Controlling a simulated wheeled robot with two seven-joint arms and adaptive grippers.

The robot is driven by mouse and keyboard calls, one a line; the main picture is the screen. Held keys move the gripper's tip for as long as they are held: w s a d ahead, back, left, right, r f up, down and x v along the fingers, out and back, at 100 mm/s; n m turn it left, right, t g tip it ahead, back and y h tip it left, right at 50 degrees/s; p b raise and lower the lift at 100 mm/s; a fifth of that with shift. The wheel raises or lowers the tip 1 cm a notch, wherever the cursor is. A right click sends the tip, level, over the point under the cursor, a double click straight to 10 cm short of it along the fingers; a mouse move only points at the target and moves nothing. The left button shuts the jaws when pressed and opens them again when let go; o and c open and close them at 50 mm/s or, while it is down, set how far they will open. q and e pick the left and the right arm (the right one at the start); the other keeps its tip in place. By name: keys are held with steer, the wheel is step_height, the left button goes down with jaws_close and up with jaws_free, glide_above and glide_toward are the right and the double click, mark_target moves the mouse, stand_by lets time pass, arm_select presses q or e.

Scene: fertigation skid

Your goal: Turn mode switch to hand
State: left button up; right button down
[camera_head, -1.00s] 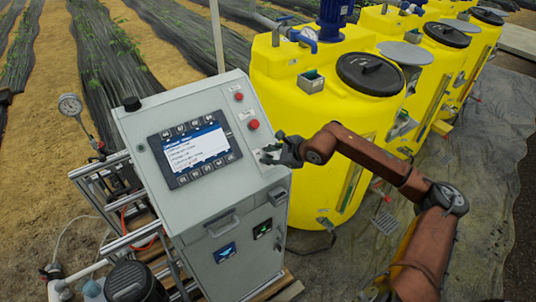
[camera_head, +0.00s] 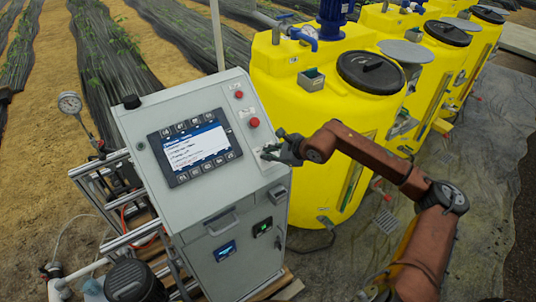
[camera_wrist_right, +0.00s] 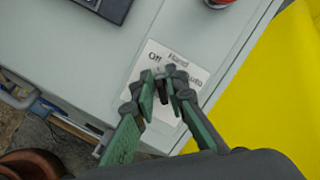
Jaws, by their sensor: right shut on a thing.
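The mode switch sits on the sloped top of the grey control cabinet (camera_head: 205,205), below the red button. Its white label plate (camera_wrist_right: 185,66) reads "Off", "Hand" and "Auto" in the right wrist view, with "Hand" at the top. My right gripper (camera_head: 274,152) is at the switch; in the right wrist view its green-padded fingers (camera_wrist_right: 164,92) are shut on the dark switch knob (camera_wrist_right: 162,108). The fingers cover most of the knob, so I cannot tell exactly where it points. My left gripper is not in view.
A display with buttons (camera_head: 195,152) is left of the switch. A red button (camera_head: 254,122) is just above it. Yellow tanks (camera_head: 310,155) stand close behind and right of the cabinet. A pressure gauge (camera_head: 70,103) is at the left.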

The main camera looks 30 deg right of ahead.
steer(key=m+b, duration=0.3)
steer(key=b, duration=0.2)
steer(key=m+h+b, duration=0.1)
steer(key=m+b, duration=0.2)
steer(key=b, duration=0.2)
steer(key=shift+w+d+f+m+t+b, duration=0.2)
steer(key=shift+m+t+b, duration=0.1)
steer(key=shift+m+b, duration=0.1)
steer(key=shift+d+r+m+h+b, duration=0.1)
steer(key=shift+r+m+h+b, duration=0.1)
steer(key=shift+m+b, duration=0.5)
steer(key=shift+d+r+m+h+b, duration=0.1)
steer(key=shift+m+h+b, duration=0.1)
steer(key=shift+m+b, duration=0.45)
steer(key=c, duration=2.1)
jaws_free()
steer(key=shift+s, duration=0.1)
steer(key=v, duration=1.2)
steer(key=shift+f, duration=0.15)
